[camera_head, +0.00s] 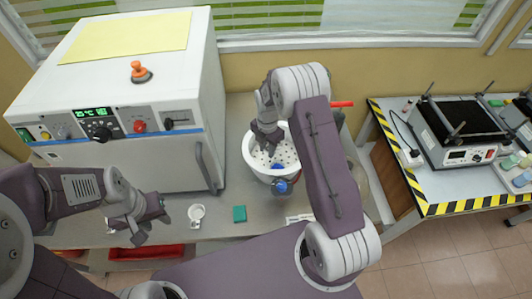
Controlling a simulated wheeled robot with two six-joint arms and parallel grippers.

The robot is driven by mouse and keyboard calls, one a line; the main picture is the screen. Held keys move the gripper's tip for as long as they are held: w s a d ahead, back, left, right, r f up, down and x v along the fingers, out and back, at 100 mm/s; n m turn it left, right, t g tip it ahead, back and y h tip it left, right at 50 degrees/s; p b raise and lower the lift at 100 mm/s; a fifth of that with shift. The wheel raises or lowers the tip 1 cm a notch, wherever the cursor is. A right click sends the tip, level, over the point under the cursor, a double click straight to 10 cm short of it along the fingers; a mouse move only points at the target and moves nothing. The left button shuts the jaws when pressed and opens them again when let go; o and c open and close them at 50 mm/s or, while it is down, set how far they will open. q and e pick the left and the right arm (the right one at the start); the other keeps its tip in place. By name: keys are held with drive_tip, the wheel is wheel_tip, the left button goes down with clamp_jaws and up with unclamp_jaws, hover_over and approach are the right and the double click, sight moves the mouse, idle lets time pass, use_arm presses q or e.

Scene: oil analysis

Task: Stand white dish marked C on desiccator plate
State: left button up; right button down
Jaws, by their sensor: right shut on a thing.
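The desiccator is a white round bowl (248,156) on the bench. Its pale plate (290,155) with several dark holes shows inside. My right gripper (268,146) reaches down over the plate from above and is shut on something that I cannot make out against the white. A small white round dish (197,212) lies on the bench left of the desiccator; I cannot read any letter on it. My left gripper (138,228) is over the bench's front left, left of that dish and apart from it. I cannot tell how far its jaws are apart.
A small blue thing (277,166) shows at the plate's front, and a blue knob (282,187) at the bowl's front. A white oven (130,110) fills the left back. A teal block (239,213) lies on the bench. A striped-edge table (440,207) stands right.

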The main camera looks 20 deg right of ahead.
sight(266, 161)
drive_tip(key=shift+w+a+f, duration=0.2)
drive_tip(key=shift+w+f, duration=0.05)
drive_tip(key=shift+w, duration=0.05)
wheel_tip(266, 161, down, 3)
drive_tip(key=shift+f+p, duration=0.15)
drive_tip(key=shift+p, duration=0.5)
drive_tip(key=shift+f, duration=0.3)
drive_tip(key=shift+f, duration=0.15)
drive_tip(key=shift+f, duration=0.15)
drive_tip(key=c, duration=1.4)
unclamp_jaws()
